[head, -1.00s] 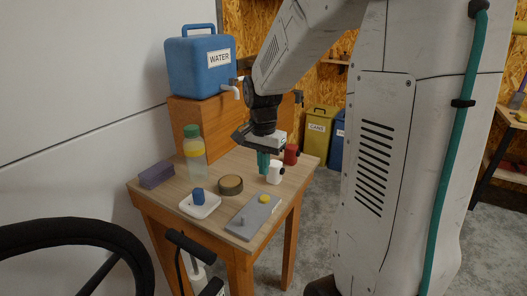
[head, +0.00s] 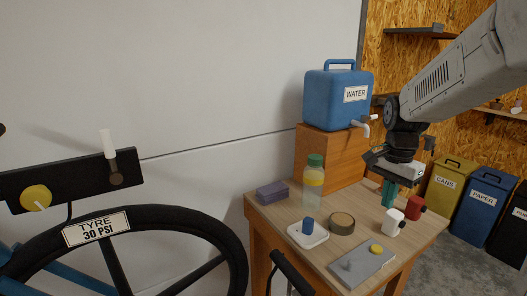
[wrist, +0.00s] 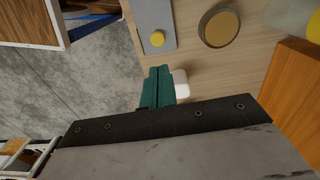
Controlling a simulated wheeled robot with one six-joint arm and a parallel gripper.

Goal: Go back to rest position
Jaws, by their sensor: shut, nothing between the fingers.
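My gripper (head: 389,193) hangs fingers-down over the right part of the wooden table, beside a white mug-like piece (head: 394,222) and a red one (head: 414,207). Its green fingers are together with nothing between them. In the wrist view the shut fingers (wrist: 158,87) point toward the table, and the white piece (wrist: 181,84) shows right beside them. I cannot tell whether the fingers touch it.
The table (head: 270,211) also holds a bottle (head: 313,186), a purple block (head: 272,192), a white dish (head: 307,236) with a blue piece, a round tin (head: 341,222) and a grey plate (head: 362,265). A blue water container (head: 335,97) stands behind.

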